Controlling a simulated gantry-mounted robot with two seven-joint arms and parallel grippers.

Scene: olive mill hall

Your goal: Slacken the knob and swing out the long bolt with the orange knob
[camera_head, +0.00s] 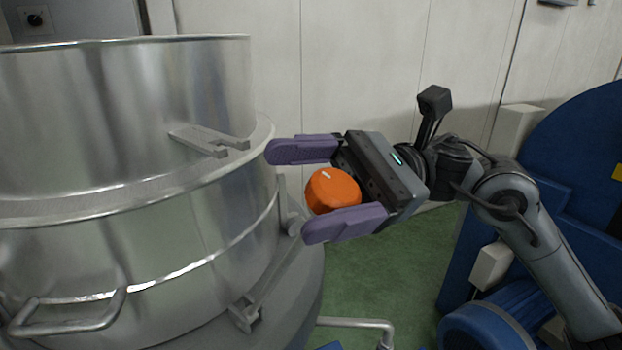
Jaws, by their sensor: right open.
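The orange knob (332,190), with a white mark on its face, is right of the metal vat (130,110). My right gripper (290,194) has its two purple fingers spread, one above the knob and one below it. The knob lies between them, close to the lower finger; whether they touch is unclear. The forked bracket (212,140) on the vat's rim shows an empty slot, with the knob apart from it. A slanting bar (272,281) runs from a lower bracket (245,313) up toward the knob; its join is hidden. My left gripper is out of view.
A bent handle (68,312) sticks out low on the vat. A pipe (355,323) stands near the floor. Blue machinery (570,190) fills the right side behind my right arm.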

